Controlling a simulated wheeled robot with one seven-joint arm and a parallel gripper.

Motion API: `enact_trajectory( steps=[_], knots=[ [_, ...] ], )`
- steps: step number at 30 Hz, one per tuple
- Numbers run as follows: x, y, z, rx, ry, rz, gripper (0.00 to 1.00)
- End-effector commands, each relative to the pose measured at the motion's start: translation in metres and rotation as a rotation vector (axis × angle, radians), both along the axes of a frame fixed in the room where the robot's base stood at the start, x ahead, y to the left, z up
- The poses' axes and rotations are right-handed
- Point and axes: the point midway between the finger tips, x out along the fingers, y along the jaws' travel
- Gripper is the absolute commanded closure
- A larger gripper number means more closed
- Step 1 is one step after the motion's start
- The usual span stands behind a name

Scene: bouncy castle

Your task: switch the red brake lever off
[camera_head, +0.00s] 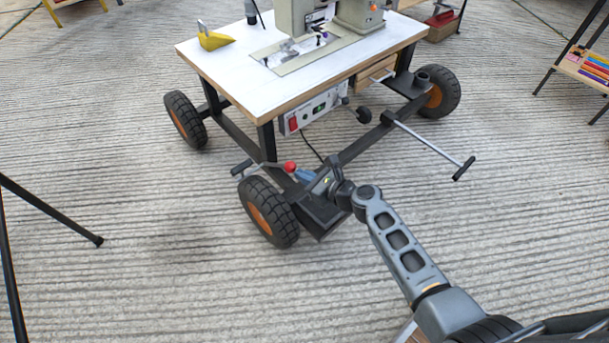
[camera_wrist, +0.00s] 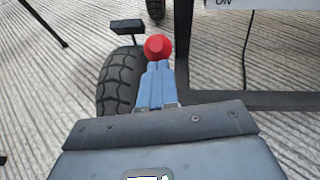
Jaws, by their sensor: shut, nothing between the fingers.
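The red brake lever shows as a red ball knob (camera_head: 290,167) by the front wheel of a wheeled sewing-machine cart. In the wrist view the red knob (camera_wrist: 158,47) is just beyond my fingertips. My gripper (camera_head: 303,175) is shut, its blue fingers (camera_wrist: 157,83) together with nothing between them. The fingertips are very close to the knob; I cannot tell whether they touch it. The lever's shaft below the knob is hidden behind my fingers in the wrist view.
The cart's white table top (camera_head: 235,75) carries a sewing machine (camera_head: 360,15). A control box (camera_head: 312,109) with a red switch hangs under it. A black tyre (camera_wrist: 119,80) is left of my fingers. A T-handled bar (camera_head: 430,145) sticks out right. Open ribbed concrete surrounds the cart.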

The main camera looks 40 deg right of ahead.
Motion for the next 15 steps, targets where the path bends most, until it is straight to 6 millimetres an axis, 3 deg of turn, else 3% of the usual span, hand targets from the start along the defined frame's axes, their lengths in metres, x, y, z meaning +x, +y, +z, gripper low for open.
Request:
enact_trajectory(
  steps=[4, 15],
  knots=[
    [0.0037, -0.0001, 0.0111, 0.0, 0.021, 0.0, 1.0],
    [0.0072, 0.0002, 0.0135, 0.0, 0.053, 0.0, 1.0]
  ],
)
